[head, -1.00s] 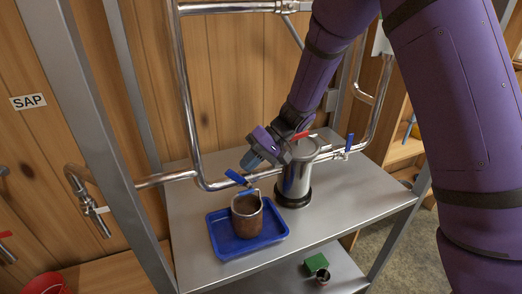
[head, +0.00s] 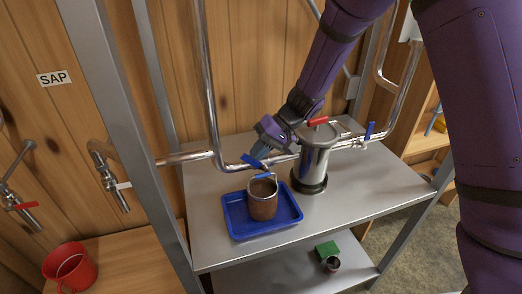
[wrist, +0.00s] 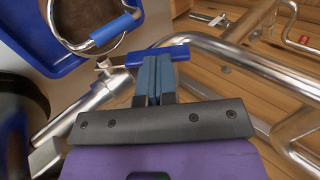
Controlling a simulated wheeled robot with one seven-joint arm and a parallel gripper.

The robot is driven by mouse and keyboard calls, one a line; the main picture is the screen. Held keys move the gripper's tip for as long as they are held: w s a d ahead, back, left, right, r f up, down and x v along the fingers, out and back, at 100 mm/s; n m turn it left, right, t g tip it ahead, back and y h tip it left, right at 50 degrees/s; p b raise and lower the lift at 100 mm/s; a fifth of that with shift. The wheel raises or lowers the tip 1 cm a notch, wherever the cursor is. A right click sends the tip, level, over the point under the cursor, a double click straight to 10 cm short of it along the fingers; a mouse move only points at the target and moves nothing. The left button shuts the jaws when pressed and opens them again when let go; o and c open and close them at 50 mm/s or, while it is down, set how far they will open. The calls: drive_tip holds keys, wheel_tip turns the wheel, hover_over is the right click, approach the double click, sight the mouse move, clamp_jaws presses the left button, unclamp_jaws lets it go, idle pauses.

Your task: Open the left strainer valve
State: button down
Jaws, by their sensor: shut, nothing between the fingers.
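The left strainer valve has a blue lever handle (head: 252,161) on the steel pipe left of the strainer canister (head: 314,160). In the wrist view the blue handle (wrist: 148,54) lies across just beyond my fingertips. My gripper (head: 266,154) is shut and empty, right beside the handle; I cannot tell whether it touches it. The shut fingers also show in the wrist view (wrist: 154,62). The right valve's blue handle (head: 369,130) points upward.
A steel shelf post (head: 110,120) stands at left. A red bucket (head: 68,266) and a green block (head: 327,250) sit lower. The steel tabletop front right is clear.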

sight(246, 161)
drive_tip(key=h, duration=0.1)
drive_tip(key=a+h, duration=0.1)
drive_tip(key=a+f+t+h, duration=0.1)
drive_tip(key=shift+s+a, duration=0.1)
drive_tip(key=shift+s, duration=0.2)
drive_tip(key=h, duration=0.1)
drive_tip(key=a+f+h, duration=0.1)
drive_tip(key=shift+s+a+t+h, duration=0.1)
drive_tip(key=shift+s+t+h, duration=0.05)
drive_tip(key=shift+t+h, duration=0.25)
drive_tip(key=shift+a+f+h, duration=0.1)
drive_tip(key=shift+f+h, duration=0.1)
drive_tip(key=shift+h, duration=0.1)
drive_tip(key=shift+f, duration=0.2)
drive_tip(key=shift+s+a+f, duration=0.1)
drive_tip(key=shift+a+f, duration=0.05)
drive_tip(key=shift+a, duration=0.05)
